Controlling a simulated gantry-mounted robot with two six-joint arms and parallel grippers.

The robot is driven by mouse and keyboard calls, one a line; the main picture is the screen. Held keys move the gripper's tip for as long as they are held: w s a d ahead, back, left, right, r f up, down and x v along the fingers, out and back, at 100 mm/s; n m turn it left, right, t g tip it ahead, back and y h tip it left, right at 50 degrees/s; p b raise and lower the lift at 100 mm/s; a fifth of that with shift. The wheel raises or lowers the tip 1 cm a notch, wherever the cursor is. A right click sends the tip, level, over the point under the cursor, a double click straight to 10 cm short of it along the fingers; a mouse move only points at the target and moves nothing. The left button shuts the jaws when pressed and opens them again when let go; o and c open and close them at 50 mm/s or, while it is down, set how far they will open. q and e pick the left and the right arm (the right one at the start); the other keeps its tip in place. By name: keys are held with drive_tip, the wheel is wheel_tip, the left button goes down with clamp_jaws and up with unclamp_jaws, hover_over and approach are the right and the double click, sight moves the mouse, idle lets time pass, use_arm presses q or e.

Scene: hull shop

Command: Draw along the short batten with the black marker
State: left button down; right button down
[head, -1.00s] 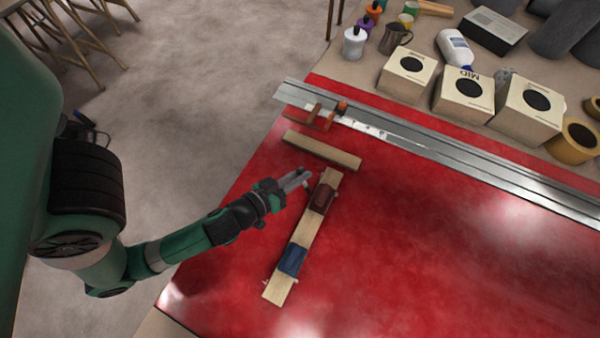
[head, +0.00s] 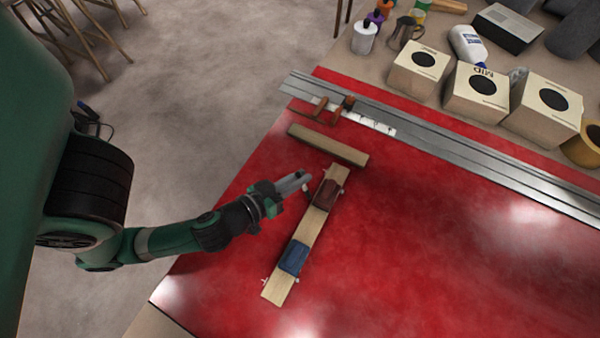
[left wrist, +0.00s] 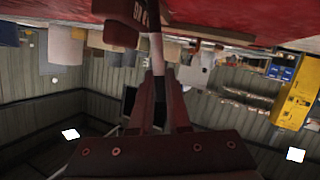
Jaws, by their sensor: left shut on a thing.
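Two pale wooden battens lie on the red tabletop (head: 420,260) in the head view. The one that looks shorter (head: 327,145) lies crosswise and bare. The other (head: 285,279) runs toward the front, with a dark red block (head: 327,194) and a blue block (head: 293,257) on it. My left gripper (head: 304,180) is just left of the red block, near that batten's far end. It is shut on a slim thing, apparently the marker; its pale shaft shows between the fingers in the left wrist view (left wrist: 157,48). The red block there (left wrist: 118,12) is close to the fingers. My right gripper is out of view.
A long metal rail (head: 450,150) crosses the table behind the battens, with brown-orange clamp-like pieces (head: 325,108) at its left end. The red surface at right is clear.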

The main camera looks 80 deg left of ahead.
use_arm(q)
drive_tip(key=shift+s+d, duration=0.1)
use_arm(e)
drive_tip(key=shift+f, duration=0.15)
use_arm(q)
drive_tip(key=shift+s+d, duration=0.5)
drive_tip(key=shift+d, duration=0.05)
